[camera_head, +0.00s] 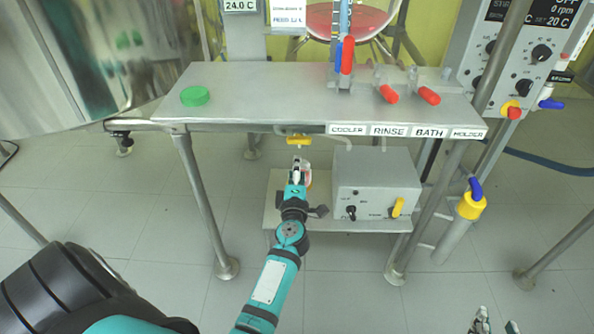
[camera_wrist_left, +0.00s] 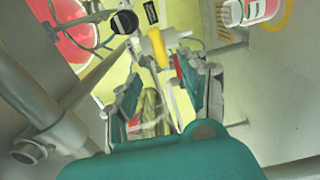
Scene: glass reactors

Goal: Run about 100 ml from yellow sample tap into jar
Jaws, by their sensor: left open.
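The yellow sample tap (camera_head: 298,140) hangs under the front edge of the steel bench. In the left wrist view its yellow handle (camera_wrist_left: 158,48) lies just beyond my fingers. A glass jar (camera_head: 307,177) is below the tap, mostly hidden by my left gripper. In the left wrist view the clear jar (camera_wrist_left: 150,108) shows between the fingers; I cannot tell whether they touch it. My left gripper (camera_wrist_left: 163,97) is open. A green lid (camera_head: 195,96) lies on the bench at the left. My right gripper (camera_head: 496,326) shows only its fingertips, apart, at the bottom right, empty.
A steel leg (camera_head: 205,205) stands to the left. A blue-and-yellow valve (camera_head: 472,203) is at the right.

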